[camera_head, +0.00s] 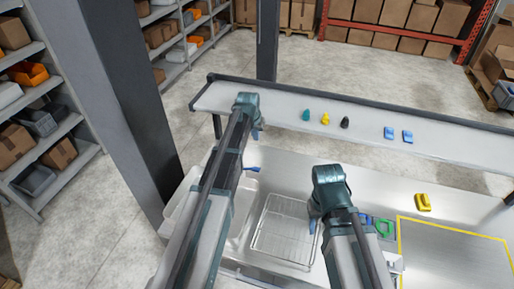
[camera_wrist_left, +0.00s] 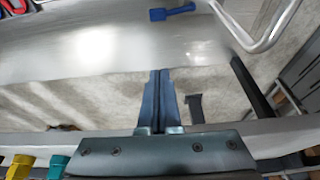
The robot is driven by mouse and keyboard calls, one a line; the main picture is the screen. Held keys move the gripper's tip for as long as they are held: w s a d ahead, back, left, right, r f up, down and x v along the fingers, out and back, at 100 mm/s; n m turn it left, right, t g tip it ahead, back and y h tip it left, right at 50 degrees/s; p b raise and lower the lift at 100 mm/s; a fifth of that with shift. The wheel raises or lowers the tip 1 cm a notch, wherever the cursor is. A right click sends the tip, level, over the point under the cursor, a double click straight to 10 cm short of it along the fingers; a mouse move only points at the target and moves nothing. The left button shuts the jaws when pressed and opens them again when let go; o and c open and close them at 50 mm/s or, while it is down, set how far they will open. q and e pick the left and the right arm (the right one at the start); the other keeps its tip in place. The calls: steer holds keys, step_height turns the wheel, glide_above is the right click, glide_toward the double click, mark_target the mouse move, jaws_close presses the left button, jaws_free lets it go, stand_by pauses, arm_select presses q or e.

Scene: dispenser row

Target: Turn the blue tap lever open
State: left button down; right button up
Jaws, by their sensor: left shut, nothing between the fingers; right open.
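The blue tap lever (camera_head: 252,169) shows as a small blue bar by the sink area, just right of my left arm. In the left wrist view the lever (camera_wrist_left: 172,13) lies at the top edge, beside a curved metal tube (camera_wrist_left: 268,40). My left gripper (camera_head: 257,133) is over the back of the counter, beyond the lever and apart from it. In the left wrist view its fingers (camera_wrist_left: 160,72) are shut together with nothing between them. My right gripper (camera_head: 313,224) is open over the counter, by the wire rack's right side; its fingertips are small and partly hidden.
A wire rack (camera_head: 284,236) lies on the steel counter (camera_head: 370,181). A yellow object (camera_head: 423,202) and a green tool (camera_head: 384,228) are at the right. The raised back shelf (camera_head: 280,108) carries several small coloured items. A dark post (camera_head: 130,90) stands left.

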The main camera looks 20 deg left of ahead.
mark_target(249, 169)
arm_select(q)
steer(key=b+x, duration=1.9)
steer(key=x, duration=0.1)
arm_select(e)
step_height(249, 169, down, 19)
steer(key=shift+w+f, duration=0.1)
steer(key=shift+f, duration=0.05)
steer(key=shift+r+p, duration=0.35)
steer(key=shift+p, duration=0.1)
arm_select(q)
steer(key=s, duration=0.4)
steer(key=shift+a+r, duration=0.1)
